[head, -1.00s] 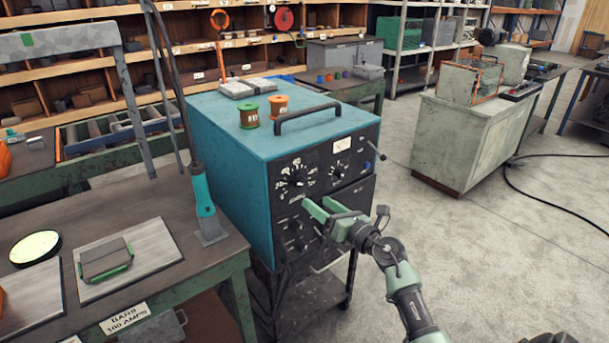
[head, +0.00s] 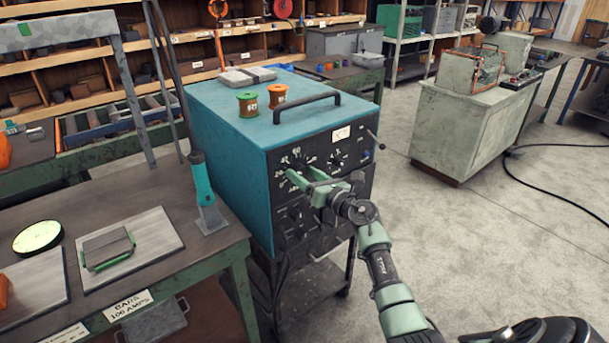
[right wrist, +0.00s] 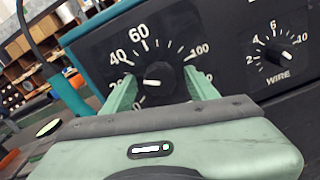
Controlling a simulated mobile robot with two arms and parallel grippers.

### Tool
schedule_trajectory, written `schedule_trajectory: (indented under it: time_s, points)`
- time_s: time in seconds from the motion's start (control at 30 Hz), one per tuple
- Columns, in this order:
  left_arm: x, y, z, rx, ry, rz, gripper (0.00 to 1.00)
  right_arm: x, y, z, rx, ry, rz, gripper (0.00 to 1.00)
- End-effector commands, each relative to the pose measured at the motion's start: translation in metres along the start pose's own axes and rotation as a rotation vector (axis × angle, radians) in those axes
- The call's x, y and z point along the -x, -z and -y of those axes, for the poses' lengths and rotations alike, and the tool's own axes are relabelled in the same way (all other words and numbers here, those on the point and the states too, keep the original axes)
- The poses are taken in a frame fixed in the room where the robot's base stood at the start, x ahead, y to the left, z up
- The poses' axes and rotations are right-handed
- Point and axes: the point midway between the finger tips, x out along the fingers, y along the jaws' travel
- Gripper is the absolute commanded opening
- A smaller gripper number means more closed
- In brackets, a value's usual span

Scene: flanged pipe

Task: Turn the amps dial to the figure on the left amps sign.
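The amps dial is a black knob (right wrist: 160,76) with a white pointer mark on a black scale; 40, 60 and 100 read clearly. In the head view the scale (head: 297,160) is on the front of the teal welding machine (head: 225,125). My right gripper (right wrist: 159,82) is open, its green fingers on either side of the knob; contact cannot be told. In the head view the right gripper (head: 303,184) partly covers the dial. The left sign (head: 63,334) on the bench edge is cut off and unreadable. The right sign (head: 128,305) reads BARS 100 AMPS. My left gripper is not in view.
A smaller WIRE dial (right wrist: 275,50) is to the right of the amps dial. The workbench (head: 150,200) is to the left. The floor at right is open, with a black cable.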

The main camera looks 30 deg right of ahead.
Motion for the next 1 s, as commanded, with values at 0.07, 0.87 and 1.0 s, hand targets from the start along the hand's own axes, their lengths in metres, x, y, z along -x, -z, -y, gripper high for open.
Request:
schedule_trajectory:
  time_s: [0.07, 0.87, 1.0]
  points:
    - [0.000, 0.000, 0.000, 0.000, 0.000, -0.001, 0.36, 0.000, 0.000, 0.000, 0.000, 0.000, 0.000, 0.36]
    - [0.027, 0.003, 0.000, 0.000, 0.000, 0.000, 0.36, 0.001, -0.003, 0.001, -0.261, 0.003, -0.003, 0.00]
    - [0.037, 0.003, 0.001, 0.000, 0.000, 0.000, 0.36, 0.001, -0.003, 0.001, -0.394, 0.003, -0.003, 0.00]
